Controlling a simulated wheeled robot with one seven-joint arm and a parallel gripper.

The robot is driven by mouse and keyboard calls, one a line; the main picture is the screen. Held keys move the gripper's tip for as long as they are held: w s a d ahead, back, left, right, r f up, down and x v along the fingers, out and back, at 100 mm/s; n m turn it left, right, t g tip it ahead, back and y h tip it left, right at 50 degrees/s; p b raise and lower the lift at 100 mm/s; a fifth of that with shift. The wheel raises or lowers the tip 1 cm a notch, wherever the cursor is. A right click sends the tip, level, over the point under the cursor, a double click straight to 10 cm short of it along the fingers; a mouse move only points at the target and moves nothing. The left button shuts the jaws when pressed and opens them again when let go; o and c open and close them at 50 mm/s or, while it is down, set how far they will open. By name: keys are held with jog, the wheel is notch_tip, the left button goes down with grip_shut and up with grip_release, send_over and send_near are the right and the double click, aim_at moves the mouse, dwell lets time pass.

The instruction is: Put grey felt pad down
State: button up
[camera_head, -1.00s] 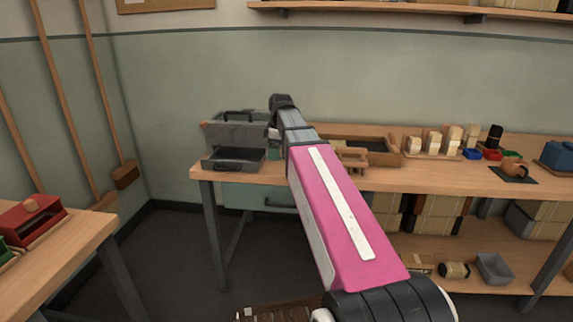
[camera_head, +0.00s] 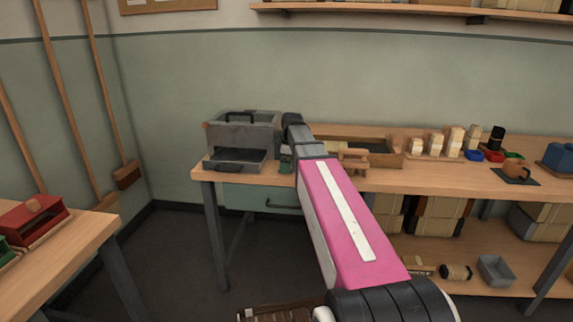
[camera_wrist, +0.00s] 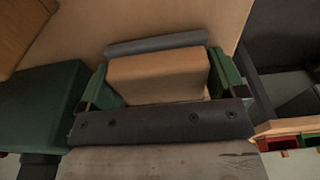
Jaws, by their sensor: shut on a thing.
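My gripper (camera_wrist: 160,88) is shut on a tan block with a grey strip along its far edge, which I take to be the grey felt pad (camera_wrist: 157,43). The block sits between the two green fingers in the wrist view. In the head view my gripper (camera_head: 286,164) is low at the workbench, just right of the grey toolbox (camera_head: 243,132). My arm largely hides it there, and the pad cannot be made out. I cannot tell whether the pad touches the bench.
The toolbox's lower tray (camera_head: 236,161) sticks out beside my gripper. A wooden tray (camera_head: 392,158) and several brushes (camera_head: 453,141) stand to the right on the bench (camera_head: 440,180). A large dark green shape (camera_wrist: 38,105) is close on the left in the wrist view.

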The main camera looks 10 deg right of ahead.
jog(key=shift+f, duration=0.35)
jog(key=shift+s+f, duration=0.1)
jog(key=shift+f, duration=0.05)
jog(key=o, duration=0.6)
jog(key=shift+s+f, duration=0.1)
jog(key=shift+f, duration=0.05)
notch_tip(320, 180, up, 13)
jog(key=d, duration=0.1)
jog(key=shift+d, duration=0.2)
jog(key=shift+s, duration=0.1)
